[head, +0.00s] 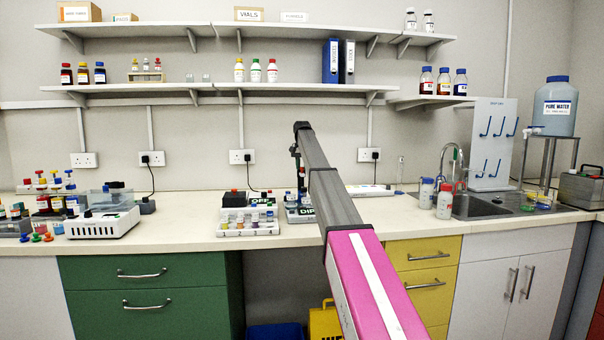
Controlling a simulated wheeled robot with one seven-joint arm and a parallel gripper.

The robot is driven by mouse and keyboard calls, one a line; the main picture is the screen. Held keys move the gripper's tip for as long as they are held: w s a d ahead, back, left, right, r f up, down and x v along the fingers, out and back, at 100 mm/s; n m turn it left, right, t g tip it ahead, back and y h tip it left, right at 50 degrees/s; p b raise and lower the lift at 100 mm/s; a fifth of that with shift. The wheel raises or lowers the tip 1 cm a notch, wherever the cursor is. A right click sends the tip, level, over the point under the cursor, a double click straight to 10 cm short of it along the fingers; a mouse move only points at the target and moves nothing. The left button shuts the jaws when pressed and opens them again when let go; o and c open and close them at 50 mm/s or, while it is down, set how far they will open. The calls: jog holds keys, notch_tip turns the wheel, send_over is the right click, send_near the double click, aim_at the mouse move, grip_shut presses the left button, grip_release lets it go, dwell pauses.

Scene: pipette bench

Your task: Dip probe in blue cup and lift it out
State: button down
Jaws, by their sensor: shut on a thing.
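My arm reaches forward over the bench, and my gripper (297,167) is small and dark at its far end, above the middle of the counter. It is shut on a thin dark thing, which seems to be the probe (299,180), pointing down. Its lower end is hard to make out among small bottles. A white numbered rack (247,231) with several small coloured cups stands left of the gripper. Which cup is the blue one is too small to tell.
A white instrument (100,226) and coloured-topped items stand at the left. White bottles (445,203) stand beside the sink (482,207) at the right. Shelves (250,88) hang above the counter. Bare counter (180,225) lies left of the rack.

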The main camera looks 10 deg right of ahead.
jog(key=shift+r, duration=0.2)
jog(key=c, duration=0.9)
grip_release()
jog(key=shift+o, duration=0.2)
jog(key=shift+r, duration=0.1)
notch_tip(320, 180, up, 11)
jog(key=shift+f, duration=0.2)
jog(key=shift+s, duration=0.1)
